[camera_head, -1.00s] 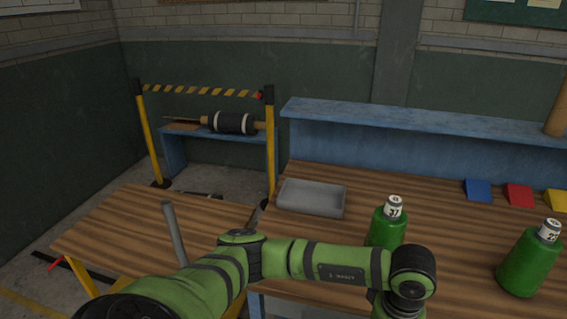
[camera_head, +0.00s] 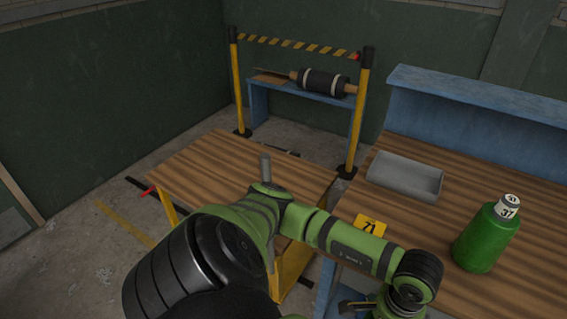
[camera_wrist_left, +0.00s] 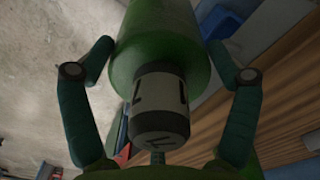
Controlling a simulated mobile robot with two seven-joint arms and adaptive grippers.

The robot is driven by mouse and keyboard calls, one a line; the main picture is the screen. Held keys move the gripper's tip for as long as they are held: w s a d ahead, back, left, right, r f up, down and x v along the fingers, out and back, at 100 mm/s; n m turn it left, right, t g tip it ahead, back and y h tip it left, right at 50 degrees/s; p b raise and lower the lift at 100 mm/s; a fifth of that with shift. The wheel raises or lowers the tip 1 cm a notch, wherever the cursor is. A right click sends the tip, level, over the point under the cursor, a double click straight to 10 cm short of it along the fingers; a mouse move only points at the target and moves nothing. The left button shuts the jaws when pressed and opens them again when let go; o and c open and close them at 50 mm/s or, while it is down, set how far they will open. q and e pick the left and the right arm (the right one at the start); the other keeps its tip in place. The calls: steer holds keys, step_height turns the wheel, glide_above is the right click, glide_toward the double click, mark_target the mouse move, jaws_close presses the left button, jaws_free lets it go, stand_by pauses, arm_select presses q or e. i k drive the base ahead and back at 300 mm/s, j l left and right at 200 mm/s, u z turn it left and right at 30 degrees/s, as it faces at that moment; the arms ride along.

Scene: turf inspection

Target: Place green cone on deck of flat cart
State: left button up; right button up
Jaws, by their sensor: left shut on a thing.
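The green cone (camera_wrist_left: 160,40) looks like a bottle, with a green body and a pale, dark-marked neck (camera_wrist_left: 160,105). In the left wrist view my left gripper (camera_wrist_left: 158,48) is shut on its body, one finger on each side. In the head view the left gripper's lower part is cut off at the bottom edge, and I cannot make out the held cone there. The flat cart's wooden deck (camera_head: 225,160) lies left of the gripper, with an upright grey post (camera_head: 265,168); my arm hides its near part. My right gripper is not in view.
On the wooden bench (camera_head: 440,225) stand another green bottle-shaped piece (camera_head: 483,240), a grey tray (camera_head: 405,177) and a yellow plate marked 71 (camera_head: 370,224). A striped barrier (camera_head: 297,47) stands behind the cart. The visible deck looks clear apart from the post.

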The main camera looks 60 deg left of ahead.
mark_target(236, 183)
steer(key=k+j+u, duration=0.1)
steer(key=j, duration=0.4)
steer(key=k+j, duration=0.15)
steer(key=j, duration=0.35)
steer(key=k+j+u, duration=0.15)
steer(key=j, duration=0.35)
steer(key=j+u, duration=0.1)
steer(key=j, duration=0.4)
steer(key=i+j+u, duration=0.1)
steer(key=j, duration=0.35)
steer(key=i+j+u, duration=0.15)
steer(key=j, duration=0.3)
steer(key=i+j, duration=0.2)
